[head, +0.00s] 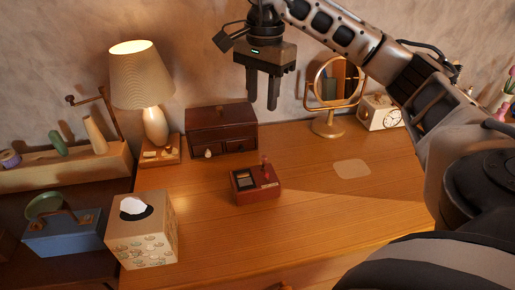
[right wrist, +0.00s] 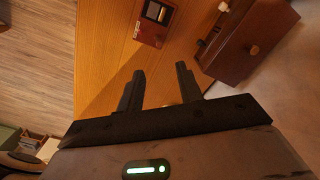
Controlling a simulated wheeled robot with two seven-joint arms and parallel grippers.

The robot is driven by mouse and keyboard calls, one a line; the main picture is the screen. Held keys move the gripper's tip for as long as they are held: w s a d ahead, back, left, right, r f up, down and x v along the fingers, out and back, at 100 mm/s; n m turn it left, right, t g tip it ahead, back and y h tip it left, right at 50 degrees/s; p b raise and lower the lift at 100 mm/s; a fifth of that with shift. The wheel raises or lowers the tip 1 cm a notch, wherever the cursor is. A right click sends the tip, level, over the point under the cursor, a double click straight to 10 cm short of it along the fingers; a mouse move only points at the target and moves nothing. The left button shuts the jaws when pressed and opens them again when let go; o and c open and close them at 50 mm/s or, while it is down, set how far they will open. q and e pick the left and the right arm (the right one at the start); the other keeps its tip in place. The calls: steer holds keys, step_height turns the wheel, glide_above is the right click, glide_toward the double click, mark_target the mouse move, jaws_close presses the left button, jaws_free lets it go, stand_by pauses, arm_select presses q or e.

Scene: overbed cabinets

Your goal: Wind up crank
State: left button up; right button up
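A small dark red box (head: 255,185) with a crank (head: 265,164) on its top right side sits on the wooden table. The crank's knob points up. My left gripper is not in view.
A dark wooden chest (head: 222,130) stands behind the box, below my right gripper. The table (head: 300,225) is clear in front and to the right.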

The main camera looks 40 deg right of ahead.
mark_target(264, 157)
steer(key=f, duration=0.5)
steer(key=f+b, duration=0.1)
steer(key=f, duration=0.9)
steer(key=shift+s+d+f+b, duration=0.1)
steer(key=shift+d+f+b, duration=0.1)
steer(key=shift+d+b, duration=0.2)
steer(key=shift+c, duration=0.4)
jaws_close()
